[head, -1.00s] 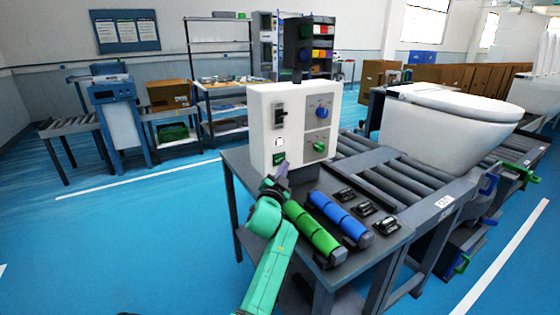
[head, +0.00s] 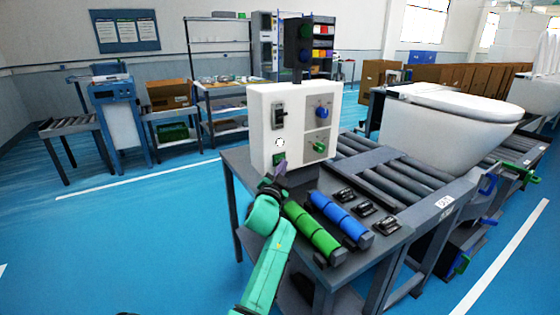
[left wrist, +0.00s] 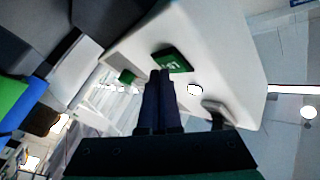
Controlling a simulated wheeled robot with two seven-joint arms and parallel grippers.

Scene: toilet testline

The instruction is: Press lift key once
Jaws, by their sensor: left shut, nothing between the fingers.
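The white control box (head: 300,108) stands on the table's far end. The green lift key (head: 279,158) is low on its left face; in the left wrist view the green key (left wrist: 171,60) carries pale lettering. A round white spot (head: 279,142) sits above the key and also shows in the left wrist view (left wrist: 195,89). My left gripper (head: 281,169) is shut and empty, just below the key. In the left wrist view its fingertips (left wrist: 160,73) overlap the key's edge; I cannot tell whether they touch. My right gripper is out of view.
A green roller (head: 312,229) and a blue roller (head: 340,216) lie right of my left arm. Several small black parts (head: 363,208) sit beside them. A white toilet (head: 450,125) rests on the roller conveyor. A dark signal tower (head: 306,42) rises behind the box.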

